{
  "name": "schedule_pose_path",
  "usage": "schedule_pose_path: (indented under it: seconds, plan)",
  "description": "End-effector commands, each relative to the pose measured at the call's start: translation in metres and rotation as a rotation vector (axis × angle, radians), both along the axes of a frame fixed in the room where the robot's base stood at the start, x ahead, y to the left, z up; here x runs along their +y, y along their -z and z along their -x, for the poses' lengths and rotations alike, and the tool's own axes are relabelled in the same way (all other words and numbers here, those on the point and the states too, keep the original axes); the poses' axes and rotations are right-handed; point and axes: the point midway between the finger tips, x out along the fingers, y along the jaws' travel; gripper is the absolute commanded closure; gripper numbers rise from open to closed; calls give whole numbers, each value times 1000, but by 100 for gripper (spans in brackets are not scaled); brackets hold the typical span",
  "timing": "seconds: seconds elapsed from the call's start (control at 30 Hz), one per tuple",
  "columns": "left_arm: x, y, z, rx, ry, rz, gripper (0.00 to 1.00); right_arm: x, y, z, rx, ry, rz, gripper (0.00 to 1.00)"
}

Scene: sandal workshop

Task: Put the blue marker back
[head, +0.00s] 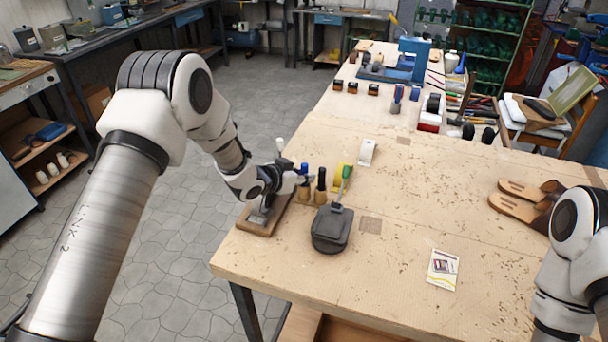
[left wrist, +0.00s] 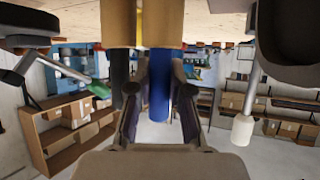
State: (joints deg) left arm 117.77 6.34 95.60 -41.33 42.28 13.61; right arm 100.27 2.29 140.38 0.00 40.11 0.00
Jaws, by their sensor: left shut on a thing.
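The blue marker (head: 304,170) stands upright at the left part of the near workbench. My left gripper (head: 298,181) reaches it from the left and is shut on it. In the left wrist view, which is upside down, the blue marker (left wrist: 160,88) lies between the two fingers. Its far end meets a tan wooden holder (left wrist: 164,22); I cannot tell how deep it sits. A black marker (head: 321,178) stands just right of it in another tan holder (head: 320,196). My right arm shows at the right edge, but its gripper is out of view.
A wooden-based tool (head: 259,222) is below my left gripper. Sandals (head: 516,203) and a card (head: 443,268) lie right. The bench middle is clear.

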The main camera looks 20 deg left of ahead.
Motion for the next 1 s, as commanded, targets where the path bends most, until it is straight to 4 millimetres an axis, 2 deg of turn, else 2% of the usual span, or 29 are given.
schedule_pose_path:
  seconds: [0.07, 0.1, 0.37, 0.47, 0.57, 0.8, 1.0]
  plan:
    - [0, 5, 0, 0, 0, 0, 100, 0, 4, 0, 0, 0, 0, 100]
    - [0, 3, 0, 0, 0, 0, 70, 0, 2, 0, 0, 0, 0, 100]
    - [0, 2, 0, 1, 0, 0, 70, 0, 2, 0, 0, 0, 0, 100]
    - [0, -5, 0, 0, 0, 0, 70, 0, -4, 0, 0, 0, 0, 100]
    - [7, -6, 11, 1, -4, 2, 70, 0, 8, 0, -1, 0, 0, 100]
    - [30, -34, 60, -1, -3, 5, 70, 0, 32, 0, 0, 0, 0, 100]
    - [45, -54, 89, 0, -3, 4, 70, 0, 40, 0, 0, 0, 0, 100]
